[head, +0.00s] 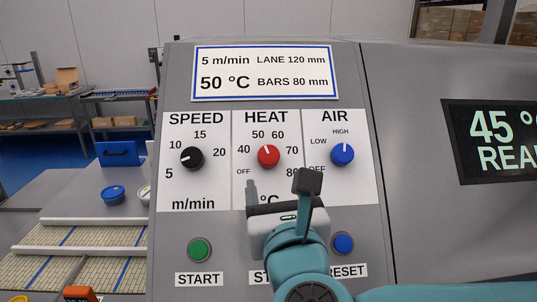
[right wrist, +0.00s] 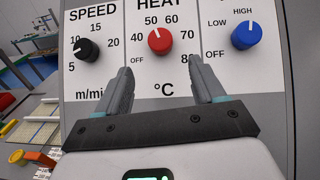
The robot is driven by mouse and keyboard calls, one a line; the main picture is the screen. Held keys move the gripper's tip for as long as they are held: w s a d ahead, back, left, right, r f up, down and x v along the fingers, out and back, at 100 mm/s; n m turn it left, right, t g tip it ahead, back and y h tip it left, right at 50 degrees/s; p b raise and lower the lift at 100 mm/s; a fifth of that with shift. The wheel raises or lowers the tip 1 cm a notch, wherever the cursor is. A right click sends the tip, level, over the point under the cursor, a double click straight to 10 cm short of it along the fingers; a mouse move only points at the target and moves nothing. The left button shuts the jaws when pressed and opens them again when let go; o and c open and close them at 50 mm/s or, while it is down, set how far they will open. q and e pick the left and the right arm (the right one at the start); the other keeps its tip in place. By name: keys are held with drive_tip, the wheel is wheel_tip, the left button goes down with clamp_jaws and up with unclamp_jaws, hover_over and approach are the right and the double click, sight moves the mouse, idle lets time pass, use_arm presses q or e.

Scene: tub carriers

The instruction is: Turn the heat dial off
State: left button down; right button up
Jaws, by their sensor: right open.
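The red heat dial (head: 268,156) is on the white panel under the word HEAT, between the speed and air dials. Its white mark points up and slightly left, near the 50. The OFF label is at the lower left of its scale. The dial also shows in the right wrist view (right wrist: 160,41). My right gripper (head: 280,186) is open and empty, below the dial in the picture. In the right wrist view its two fingers (right wrist: 160,70) stand wide apart below the dial, not around it. My left gripper is not in view.
The black speed dial (head: 192,157) and blue air dial (head: 342,154) flank the heat dial. A green START button (head: 199,249) and a blue RESET button (head: 343,243) sit lower. A display (head: 495,140) reading 45 is at right. A belt (head: 80,255) lies at left.

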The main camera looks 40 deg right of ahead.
sight(269, 159)
drive_tip(key=p+x, duration=0.2)
drive_tip(key=x, duration=0.7)
drive_tip(key=shift+w+d+r, duration=0.1)
drive_tip(key=shift+w+d, duration=0.05)
drive_tip(key=shift+w, duration=0.1)
drive_tip(key=shift+s+r, duration=0.3)
drive_tip(key=shift+w+d+f, duration=0.1)
drive_tip(key=shift+w+f, duration=0.15)
drive_tip(key=shift+w, duration=0.2)
drive_tip(key=shift+c, duration=0.4)
drive_tip(key=shift+w, duration=0.1)
drive_tip(key=c, duration=0.5)
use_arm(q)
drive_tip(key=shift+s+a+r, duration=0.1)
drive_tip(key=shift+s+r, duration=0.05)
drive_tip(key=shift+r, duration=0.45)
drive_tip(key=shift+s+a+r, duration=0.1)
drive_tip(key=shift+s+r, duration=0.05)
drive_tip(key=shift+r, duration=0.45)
use_arm(e)
drive_tip(key=c, duration=0.5)
